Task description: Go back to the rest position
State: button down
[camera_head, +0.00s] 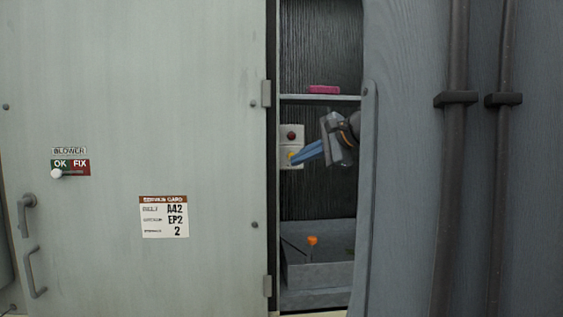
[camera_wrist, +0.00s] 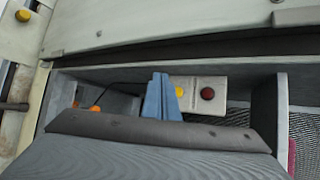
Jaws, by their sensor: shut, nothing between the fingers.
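My gripper (camera_head: 294,159) reaches into the narrow open bay of the cabinet, and its blue fingers are shut with nothing between them. The fingertips are at or just in front of a pale button box (camera_head: 291,133) on the bay's back wall; I cannot tell whether they touch it. The box has a dark red button (camera_head: 291,136) above a yellow button, which the fingertips partly cover. In the wrist view my gripper (camera_wrist: 160,76) points at the box (camera_wrist: 212,84), beside the yellow button (camera_wrist: 180,92), with the red button (camera_wrist: 207,93) to the right.
A pink block (camera_head: 323,89) lies on the shelf (camera_head: 310,97) above my gripper. A grey bin (camera_head: 318,276) with an orange-topped item (camera_head: 312,240) stands below. The cabinet door (camera_head: 150,100) at left and the grey panel (camera_head: 410,190) with pipes at right bound the opening closely.

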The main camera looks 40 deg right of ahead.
jog(key=a+f+n+g+y, duration=0.1)
jog(key=a+f+n+g, duration=0.5)
jog(key=a+f, duration=1.25)
jog(key=s+a+f+n+g+h, duration=0.1)
jog(key=s+a+f+n+g, duration=0.1)
jog(key=s+a+f+n, duration=0.4)
jog(key=s+a+f+n+g+h, duration=0.1)
jog(key=s+a+f+n+g, duration=0.2)
jog(key=s+a+f+n, duration=0.4)
notch_tip(320, 180, down, 7)
jog(key=shift+s+a+f+n+h+b, duration=0.1)
jog(key=shift+s+a+n+h+b, duration=0.2)
jog(key=shift+a+n+h+b, duration=0.15)
jog(key=shift+a, duration=0.1)
